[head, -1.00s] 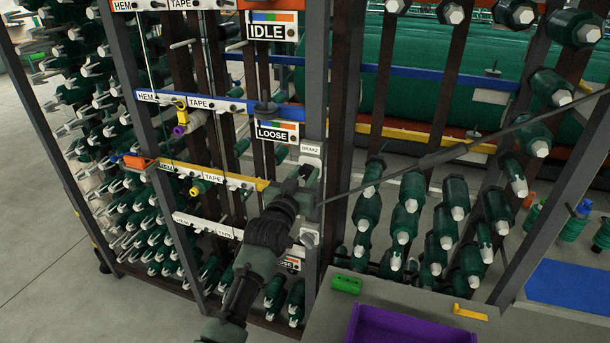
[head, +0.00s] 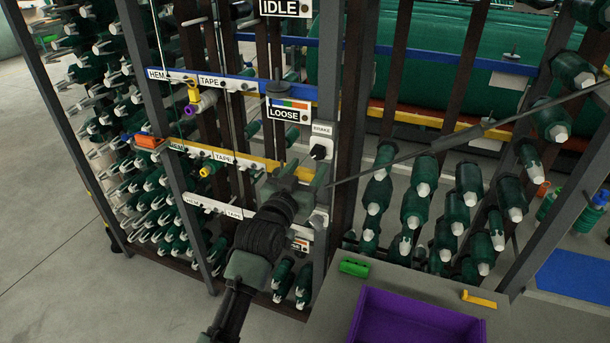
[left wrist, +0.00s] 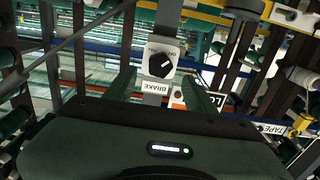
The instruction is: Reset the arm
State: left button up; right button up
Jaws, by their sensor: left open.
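My left gripper (head: 302,174) is open and empty, in front of the dark rack post, just below the white brake plate (head: 322,130) in the head view. The black brake knob (head: 319,152) is uncovered there. In the left wrist view, the two fingers of my left gripper (left wrist: 160,88) point toward the plate. The knob (left wrist: 160,65) shows beyond and between them, apart from the fingers as far as I can tell. My right gripper is not in view.
Rack posts and rails stand close around my left arm. A LOOSE sign (head: 289,112) hangs just above left. Green spools (head: 416,200) fill the rack on the right. A purple tray (head: 365,318) and a green block (head: 354,267) are on the bench. A thin dark rod crosses at right.

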pick_arm(q)
jog(key=shift+s+a, duration=0.2)
jog(key=shift+s, duration=0.4)
jog(key=s+a+f+g+y, duration=0.1)
jog(key=s+a+f+g, duration=0.15)
jog(key=f, duration=0.95)
jog(key=s+a+f+g+y+b, duration=0.15)
jog(key=s+f, duration=0.25)
jog(key=f, duration=0.7)
jog(key=s+a+f+g, duration=0.1)
jog(key=s+f+g, duration=0.15)
jog(key=f, duration=0.95)
jog(key=s+a+f+n+g+y, duration=0.1)
jog(key=s+a+f+g, duration=0.15)
jog(key=s+f, duration=0.65)
jog(key=s+a+f+g, duration=0.1)
jog(key=s+a+f, duration=0.2)
jog(key=s+f, duration=0.55)
jog(key=s+a+f+g, duration=0.2)
jog(key=s+f, duration=0.3)
jog(key=s, duration=0.6)
jog(key=s+a+f+g+y, duration=0.1)
jog(key=s+a+f, duration=0.3)
jog(key=s, duration=0.8)
jog(key=s+a+f+g+y+b, duration=0.1)
jog(key=s+a+f+g, duration=0.2)
jog(key=s+f, duration=0.4)
jog(key=s, duration=0.4)
jog(key=shift+s+f, duration=0.15)
jog(key=shift+f, duration=0.1)
